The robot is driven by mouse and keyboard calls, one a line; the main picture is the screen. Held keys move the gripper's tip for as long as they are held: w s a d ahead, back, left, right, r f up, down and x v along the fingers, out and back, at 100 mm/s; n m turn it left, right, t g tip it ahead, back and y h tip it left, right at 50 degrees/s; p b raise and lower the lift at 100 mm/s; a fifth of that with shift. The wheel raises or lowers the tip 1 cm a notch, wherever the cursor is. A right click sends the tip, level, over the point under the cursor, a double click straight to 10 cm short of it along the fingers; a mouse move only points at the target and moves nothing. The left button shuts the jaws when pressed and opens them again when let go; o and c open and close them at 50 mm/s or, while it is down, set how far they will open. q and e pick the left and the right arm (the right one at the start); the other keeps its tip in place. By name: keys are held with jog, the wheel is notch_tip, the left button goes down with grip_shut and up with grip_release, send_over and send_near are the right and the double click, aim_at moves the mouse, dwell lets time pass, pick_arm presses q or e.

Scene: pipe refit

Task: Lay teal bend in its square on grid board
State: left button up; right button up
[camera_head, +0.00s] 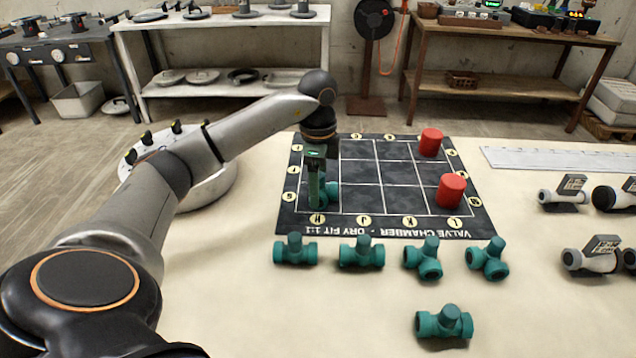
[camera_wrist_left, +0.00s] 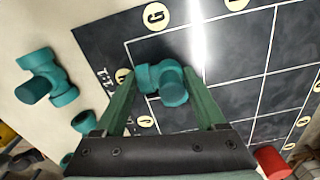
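A teal bend (camera_head: 331,191) rests on the black grid board (camera_head: 387,223), in the lower left part of its grid near the H label. It also shows in the left wrist view (camera_wrist_left: 172,90), lying between the two green fingers. My left gripper (camera_head: 315,190) points straight down over the bend and partly hides it in the head view. Its fingers look spread on either side of the bend, with the tips very close to it; firm contact cannot be made out. My right gripper is in neither view.
Several teal fittings (camera_head: 362,252) lie in front of the board, one (camera_head: 445,323) closer to me. Red cylinders (camera_head: 431,142) (camera_head: 451,190) stand on the board's right side. White fittings (camera_head: 563,192) lie at the right, near a ruler (camera_head: 560,159). A round grey stand (camera_head: 203,185) is behind my left arm.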

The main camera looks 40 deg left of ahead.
pick_arm(q)
jog(key=o, duration=0.4)
notch_tip(320, 180, up, 11)
jog(key=p, duration=0.3)
jog(key=shift+r+p, duration=0.3)
jog(key=shift+r, duration=0.4)
